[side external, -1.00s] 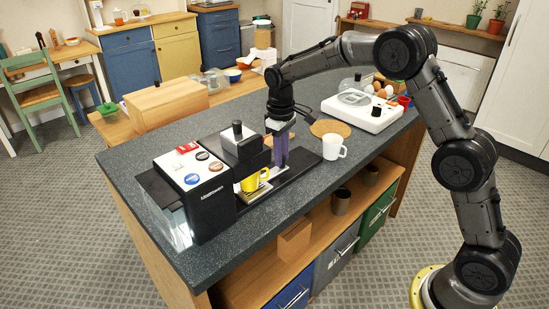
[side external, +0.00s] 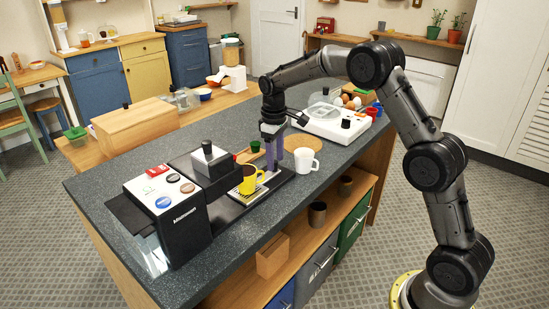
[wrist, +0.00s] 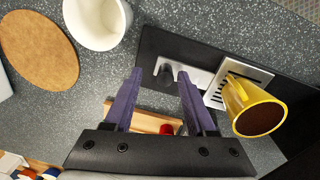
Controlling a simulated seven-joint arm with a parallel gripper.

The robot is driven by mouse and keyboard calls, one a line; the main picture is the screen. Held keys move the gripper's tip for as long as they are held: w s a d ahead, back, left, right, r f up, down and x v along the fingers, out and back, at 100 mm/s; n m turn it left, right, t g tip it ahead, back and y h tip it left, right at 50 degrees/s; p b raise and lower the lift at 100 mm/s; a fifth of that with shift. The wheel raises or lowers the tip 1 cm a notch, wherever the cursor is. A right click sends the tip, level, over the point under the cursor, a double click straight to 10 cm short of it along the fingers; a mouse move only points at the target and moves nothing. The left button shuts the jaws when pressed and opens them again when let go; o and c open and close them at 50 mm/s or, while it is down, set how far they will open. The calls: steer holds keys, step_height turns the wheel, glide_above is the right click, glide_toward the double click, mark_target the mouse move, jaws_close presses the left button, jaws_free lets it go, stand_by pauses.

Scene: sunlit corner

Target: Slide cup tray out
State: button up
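The cup tray (side external: 262,190) is a pale slotted plate on the coffee machine's long black base. It stands out to the right of the black brewing head. A yellow cup (side external: 249,181) sits upright on it. The wrist view shows the tray (wrist: 242,70) and the cup (wrist: 250,104) at the right. A pale grey handle piece (wrist: 166,70) joins the tray's near end. My gripper (wrist: 160,72) points down just beyond that end, its purple fingers apart. The handle piece shows between the fingertips, partly hidden by the right finger; contact cannot be told. The fingers also show in the side view (side external: 272,150).
The black and white coffee machine (side external: 170,208) stands left. A white mug (side external: 305,160) stands close right of my gripper, near a cork mat (side external: 306,143). A small green cup (side external: 255,146) and wooden tray lie behind.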

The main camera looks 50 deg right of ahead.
step_height(320, 180, up, 14)
steer(key=shift+a, duration=0.35)
steer(key=shift+s+f, duration=0.1)
stand_by(0.4)
steer(key=s+a+r+t, duration=0.2)
steer(key=s+a+r, duration=0.3)
steer(key=s+r, duration=0.6)
steer(key=s+a+t, duration=0.2)
steer(key=s+a, duration=0.1)
steer(key=s, duration=0.9)
steer(key=s+a+f+m+t, duration=0.1)
steer(key=s+a+f+m, duration=0.1)
steer(key=s+f, duration=0.9)
steer(key=shift+f+y, duration=0.3)
steer(key=shift+f, duration=0.6)
